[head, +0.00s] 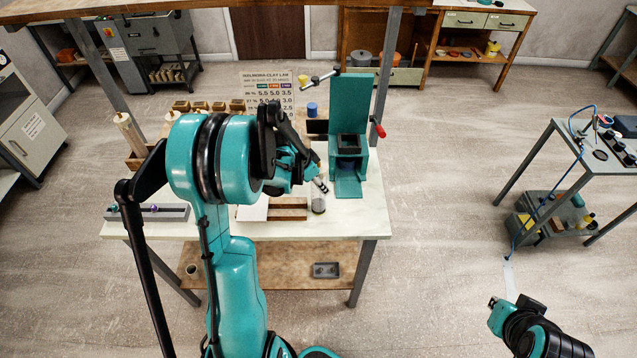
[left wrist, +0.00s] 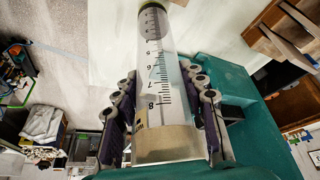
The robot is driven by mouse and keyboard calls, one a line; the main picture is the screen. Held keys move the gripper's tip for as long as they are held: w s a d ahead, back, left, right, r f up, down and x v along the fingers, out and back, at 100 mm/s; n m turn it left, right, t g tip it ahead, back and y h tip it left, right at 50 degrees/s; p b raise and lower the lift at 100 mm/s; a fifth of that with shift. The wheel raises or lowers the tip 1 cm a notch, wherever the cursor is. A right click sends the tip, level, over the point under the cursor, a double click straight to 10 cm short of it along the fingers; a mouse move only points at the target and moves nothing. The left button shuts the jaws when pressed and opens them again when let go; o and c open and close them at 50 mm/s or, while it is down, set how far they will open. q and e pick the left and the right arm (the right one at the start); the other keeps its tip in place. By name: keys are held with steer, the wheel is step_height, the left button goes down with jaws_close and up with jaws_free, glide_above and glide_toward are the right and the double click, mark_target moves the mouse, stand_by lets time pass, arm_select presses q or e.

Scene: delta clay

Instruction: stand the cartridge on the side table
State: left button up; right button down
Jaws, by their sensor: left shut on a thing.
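The cartridge (left wrist: 158,85) is a clear cylinder with a black number scale, a green rim at its far end and a pale band near the jaws. In the left wrist view my left gripper (left wrist: 165,125) is shut around it, with fingers on both sides. In the head view the cartridge (head: 318,203) is small and partly hidden by my left gripper (head: 319,183), over the front of the workbench (head: 345,217). A metal-framed table (head: 575,128) stands at the right, apart from the bench. My right gripper (head: 493,303) is low at the right; its jaw opening is unclear.
A teal press (head: 348,125) with a red-knobbed lever stands on the bench, right of my left gripper. A sign (head: 270,88), small blocks (head: 200,106) and a blue jar (head: 312,109) are behind. The right table carries tools and a hose. Open floor lies between bench and table.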

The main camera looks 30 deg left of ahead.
arm_select(q)
steer(key=shift+f, duration=0.25)
steer(key=o, duration=1.2)
steer(key=shift+o, duration=0.2)
steer(key=shift+r, duration=0.15)
steer(key=p+v, duration=0.2)
steer(key=v, duration=1)
steer(key=s+d+r+n+t+y, duration=0.1)
steer(key=s+d+r+n, duration=0.1)
steer(key=s+d, duration=0.5)
steer(key=s+d+r+n+t+y, duration=0.1)
steer(key=s+d+r+n, duration=0.2)
steer(key=s+d, duration=0.4)
steer(key=d, duration=0.4)
steer(key=shift+r+t, duration=0.35)
steer(key=shift+t, duration=0.05)
